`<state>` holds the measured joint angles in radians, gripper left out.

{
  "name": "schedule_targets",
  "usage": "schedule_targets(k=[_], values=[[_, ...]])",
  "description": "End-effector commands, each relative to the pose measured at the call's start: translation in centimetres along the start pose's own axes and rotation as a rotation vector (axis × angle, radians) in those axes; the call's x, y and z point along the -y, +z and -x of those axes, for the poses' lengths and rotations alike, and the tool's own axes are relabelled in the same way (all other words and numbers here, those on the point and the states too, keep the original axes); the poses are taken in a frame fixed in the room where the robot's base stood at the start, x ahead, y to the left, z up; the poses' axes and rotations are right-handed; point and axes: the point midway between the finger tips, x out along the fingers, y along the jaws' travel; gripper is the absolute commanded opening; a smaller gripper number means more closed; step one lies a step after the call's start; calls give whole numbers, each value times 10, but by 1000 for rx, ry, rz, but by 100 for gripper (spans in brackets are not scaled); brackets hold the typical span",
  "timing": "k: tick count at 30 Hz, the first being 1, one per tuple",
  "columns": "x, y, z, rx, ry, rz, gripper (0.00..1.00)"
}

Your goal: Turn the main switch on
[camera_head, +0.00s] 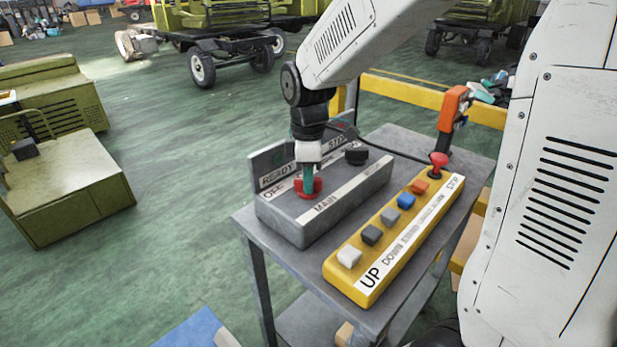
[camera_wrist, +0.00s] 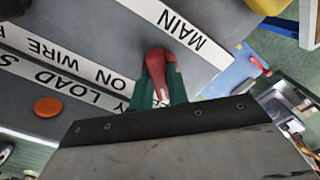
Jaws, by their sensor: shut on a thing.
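The main switch is a red rotary knob (camera_head: 301,187) on a grey control box (camera_head: 290,220), beside the white label reading MAIN (camera_head: 327,203). My gripper (camera_head: 309,178) points down onto it, with green fingertips at the knob. In the wrist view the red knob (camera_wrist: 156,62) sits between the green fingertips (camera_wrist: 158,92), and they are shut on it. Its long handle extends from the jaws toward the MAIN label (camera_wrist: 180,25). The fingers hide part of the knob, and I cannot tell its switch position.
A black knob (camera_head: 356,155) is on the same box. A yellow button panel (camera_head: 352,290) with several coloured buttons and a red mushroom button (camera_head: 438,160) lies alongside. An orange handled tool (camera_head: 452,108) stands behind. All are on a grey cart (camera_head: 400,140).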

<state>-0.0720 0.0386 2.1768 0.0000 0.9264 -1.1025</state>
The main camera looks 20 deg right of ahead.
Motion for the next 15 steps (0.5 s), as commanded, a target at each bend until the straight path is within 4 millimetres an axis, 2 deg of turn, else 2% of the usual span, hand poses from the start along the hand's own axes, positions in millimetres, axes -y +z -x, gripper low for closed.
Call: schedule_targets(k=[8, 15], values=[[0, 0, 0, 0, 1, -80, 0], [0, 0, 0, 0, 1, -257, 0]])
